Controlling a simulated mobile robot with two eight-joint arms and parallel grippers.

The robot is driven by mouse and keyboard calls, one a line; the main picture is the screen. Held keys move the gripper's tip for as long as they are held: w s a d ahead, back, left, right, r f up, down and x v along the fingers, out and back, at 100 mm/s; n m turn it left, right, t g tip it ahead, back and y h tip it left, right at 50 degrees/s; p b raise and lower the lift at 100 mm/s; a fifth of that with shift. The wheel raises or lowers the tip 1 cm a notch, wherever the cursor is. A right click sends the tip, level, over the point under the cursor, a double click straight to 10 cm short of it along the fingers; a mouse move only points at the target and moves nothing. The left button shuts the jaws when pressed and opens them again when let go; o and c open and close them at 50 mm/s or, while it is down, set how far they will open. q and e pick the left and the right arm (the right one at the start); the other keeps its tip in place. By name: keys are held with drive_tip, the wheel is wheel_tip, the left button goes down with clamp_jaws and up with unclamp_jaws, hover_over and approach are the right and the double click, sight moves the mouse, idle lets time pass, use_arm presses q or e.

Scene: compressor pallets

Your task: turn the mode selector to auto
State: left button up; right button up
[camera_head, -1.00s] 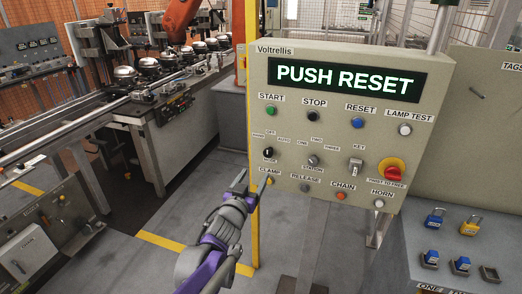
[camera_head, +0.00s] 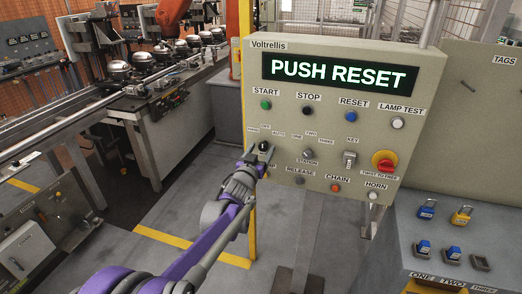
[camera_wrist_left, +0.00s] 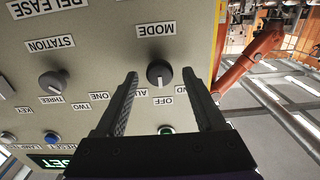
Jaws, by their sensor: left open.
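The mode selector (camera_wrist_left: 159,72) is a round black knob with a white pointer line on the grey control panel (camera_head: 330,110). In the left wrist view, where the panel looks upside down, its pointer faces the OFF label. The AUTO label is partly hidden behind one finger. My left gripper (camera_wrist_left: 160,98) is open, with one finger on each side of the knob in the picture; I cannot tell whether they touch it. In the head view the left gripper (camera_head: 263,153) reaches the panel's lower left and the knob is mostly hidden. My right gripper is not in view.
The panel display (camera_head: 334,74) reads PUSH RESET. The station selector (camera_head: 308,154), key switch (camera_head: 349,159) and red twist-to-free knob (camera_head: 383,162) sit to the right. The start button (camera_head: 265,105) is above, and a yellow post (camera_head: 252,220) stands by the panel's left edge.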

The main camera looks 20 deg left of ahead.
use_arm(q)
drive_tip(key=shift+c, duration=0.2)
clamp_jaws()
idle(0.3)
drive_tip(key=m+p, duration=0.1)
drive_tip(key=m, duration=0.3)
drive_tip(key=shift+d+m, duration=0.1)
drive_tip(key=shift+m, duration=0.2)
drive_tip(key=m, duration=0.4)
drive_tip(key=shift+p, duration=0.4)
drive_tip(key=shift+o, duration=0.2)
unclamp_jaws()
